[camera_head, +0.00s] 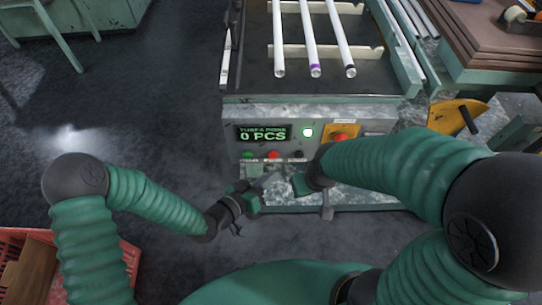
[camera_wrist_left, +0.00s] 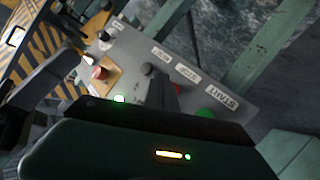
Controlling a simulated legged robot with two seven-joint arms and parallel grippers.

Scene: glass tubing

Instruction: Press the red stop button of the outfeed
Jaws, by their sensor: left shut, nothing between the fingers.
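The outfeed's red stop button (camera_head: 273,155) sits on the front panel between a green button (camera_head: 248,155) and a black one (camera_head: 298,155). In the left wrist view the red button (camera_wrist_left: 177,89) is partly hidden behind a dark part, near the STOP label (camera_wrist_left: 187,75). My left gripper (camera_head: 268,181) is shut and empty, just below the button row in the head view. Whether it touches the panel cannot be told. My right gripper (camera_head: 301,184) is in front of the panel, to the right; its fingers are unclear.
A separate red button on a yellow plate (camera_head: 345,129) is higher on the panel, beside a lit green lamp (camera_head: 308,132). The display (camera_head: 263,134) reads 0 PCS. Several white tubes (camera_head: 312,45) lie above. A red crate (camera_head: 130,256) stands at lower left.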

